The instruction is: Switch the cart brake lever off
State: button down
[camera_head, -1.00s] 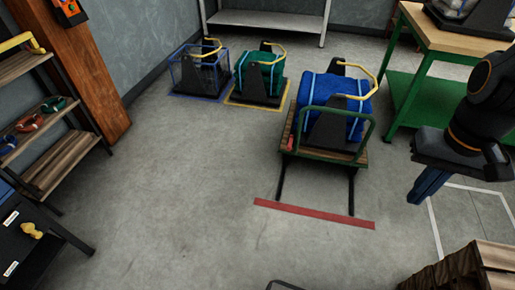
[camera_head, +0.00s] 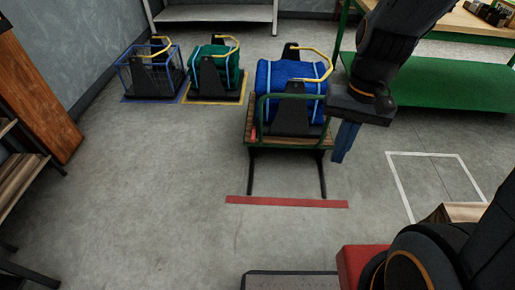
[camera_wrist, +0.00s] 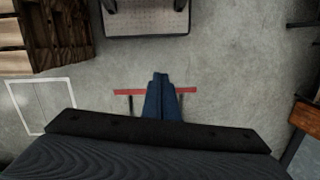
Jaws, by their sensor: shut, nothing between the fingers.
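The cart (camera_head: 284,141) has a wooden deck and a green rail, and carries a large blue bundle (camera_head: 275,80). A small red piece (camera_head: 253,133) at the left of its near edge looks like the brake lever; its setting is too small to tell. My gripper (camera_head: 345,143), with blue fingers, is shut and empty, pointing down. In the head view it appears just right of the cart, apart from the red piece. In the wrist view the shut fingers (camera_wrist: 160,92) are seen over the floor near the red strip (camera_wrist: 128,92); the brake lever is not visible there.
Two dark rails (camera_head: 322,174) run from the cart to a red floor strip (camera_head: 287,202). A blue-framed basket (camera_head: 150,78) and a green bundle (camera_head: 216,66) stand at the back left. A green workbench (camera_head: 440,83) stands right. The floor left of the rails is clear.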

aim_at(253, 134)
jog(key=w+a+f+m+g+y+b, duration=0.1)
jog(key=w+a+f+m+y+b, duration=0.3)
jog(key=w+f+b, duration=0.5)
jog(key=w+a+f+m+g+y+b, duration=0.1)
jog(key=w+a+f+m+y+b, duration=0.4)
jog(key=f, duration=0.6)
jog(key=w+a+f+m+g+y+b, duration=0.1)
jog(key=w+a+f+m+y+b, duration=0.15)
jog(key=w+f+b, duration=0.65)
jog(key=w+f+m+t+y+b, duration=0.3)
jog(key=w+f+m+y+b, duration=0.1)
jog(key=w+f+b, duration=0.3)
jog(key=w+d+f+m+t+y+b, duration=0.1)
jog(key=w+f+m+t+y+b, duration=0.2)
jog(key=w+f+m+b, duration=0.3)
jog(key=w+f+y+b, duration=0.1)
jog(key=w+f, duration=0.4)
jog(key=f, duration=0.5)
jog(key=shift+w+d+f+t+b, duration=0.15)
jog(key=shift+d+f+t+b, duration=0.1)
jog(key=shift+t+b, duration=0.25)
jog(key=w+a+r+b, duration=0.2)
jog(key=a+r+b, duration=0.3)
jog(key=a, duration=0.4)
jog(key=shift+w+a+r, duration=0.25)
jog(key=shift+a+r, duration=0.05)
jog(key=shift+r, duration=0.25)
